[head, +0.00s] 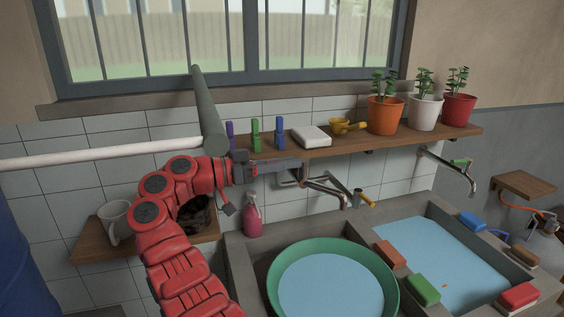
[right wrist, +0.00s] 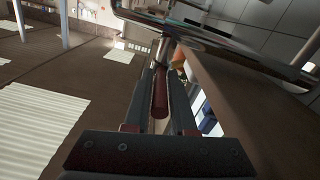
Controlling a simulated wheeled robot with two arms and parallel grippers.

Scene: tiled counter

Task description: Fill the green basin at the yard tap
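The green basin (head: 273,282) stands in the left part of the stone sink, and a flat blue water surface fills most of its inside. A metal tap spout (head: 326,188) reaches from the wall above the basin's back edge; I see no clear stream. My right gripper (head: 298,165) is at this tap. In the right wrist view, a dark red tap handle (right wrist: 160,95) lies between the fingers and fills the gap, so the gripper looks shut on it. In the head view the gripper hides the handle. My left gripper is not in view.
A shelf (head: 350,142) with pots, pegs and a white block runs behind the taps. A green block (head: 423,289) and others lie on the sink rims. A white pole (head: 100,154) crosses at left.

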